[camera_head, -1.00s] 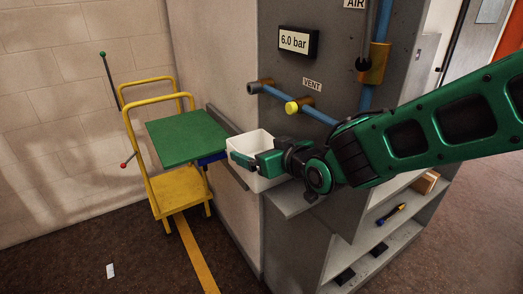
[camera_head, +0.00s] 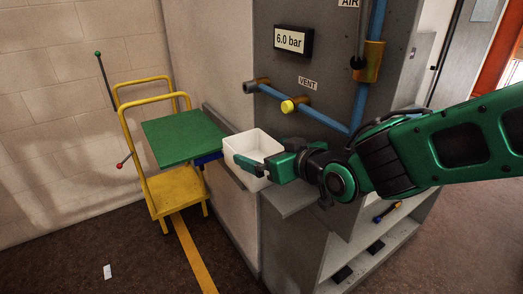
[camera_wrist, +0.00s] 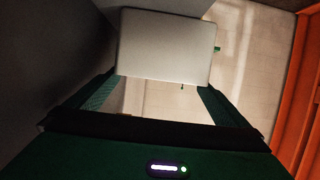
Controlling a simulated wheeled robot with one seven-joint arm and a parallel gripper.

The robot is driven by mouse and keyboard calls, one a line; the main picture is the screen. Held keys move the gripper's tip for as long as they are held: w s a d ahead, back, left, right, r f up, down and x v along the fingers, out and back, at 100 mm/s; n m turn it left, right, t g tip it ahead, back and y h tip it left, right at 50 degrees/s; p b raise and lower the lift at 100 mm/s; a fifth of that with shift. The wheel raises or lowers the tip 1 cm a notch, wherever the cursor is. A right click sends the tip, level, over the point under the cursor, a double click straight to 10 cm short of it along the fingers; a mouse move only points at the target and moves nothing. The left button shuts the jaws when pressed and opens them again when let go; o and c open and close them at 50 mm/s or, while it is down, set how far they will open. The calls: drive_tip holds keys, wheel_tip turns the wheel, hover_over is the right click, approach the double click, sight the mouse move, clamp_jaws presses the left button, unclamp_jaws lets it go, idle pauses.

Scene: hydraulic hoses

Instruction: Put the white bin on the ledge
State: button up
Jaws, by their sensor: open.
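The white bin (camera_head: 243,145) is open-topped and upright at the left end of the grey ledge (camera_head: 291,199), which juts from the grey panel. It appears to rest there, though its base is partly hidden. My gripper (camera_head: 262,164) is open at the bin's right, near side, with a finger overlapping the bin in the head view. In the wrist view the bin shows as a pale panel (camera_wrist: 165,47) just beyond the two spread fingertips (camera_wrist: 158,84). I cannot tell whether a finger touches it.
A yellow cart (camera_head: 176,190) with a green board (camera_head: 184,137) above it stands left of the ledge. Blue pipes (camera_head: 325,118) with a yellow-capped vent (camera_head: 288,106) run above. Lower shelves (camera_head: 372,250) hold small items. Floor at the front left is mostly clear.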

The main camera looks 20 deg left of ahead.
drive_tip(key=v, duration=0.6)
drive_tip(key=shift+s+d, duration=0.2)
drive_tip(key=shift+d, duration=0.1)
drive_tip(key=shift+r, duration=0.1)
